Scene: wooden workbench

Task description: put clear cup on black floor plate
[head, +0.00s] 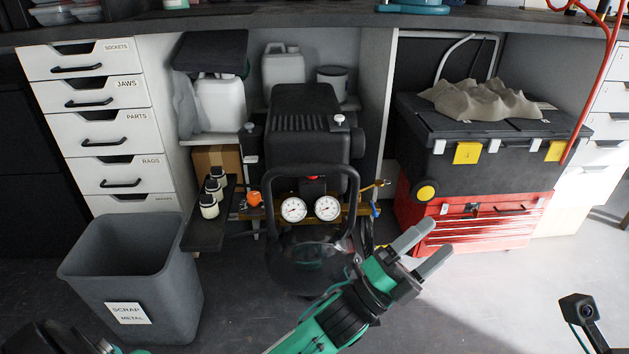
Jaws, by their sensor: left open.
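My left gripper (437,237) is open, its two grey fingers apart and pointing up and right, in front of the red tool chest. Nothing shows between the fingers. I cannot make out a clear cup in this view. My right gripper is not in view.
A black compressor (305,125) with two gauges stands in the middle bay. A grey scrap bin (133,270) is at the left, before white drawers (97,130). A black toolbox (490,150) sits on a red chest (480,222). The floor at the right is mostly clear.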

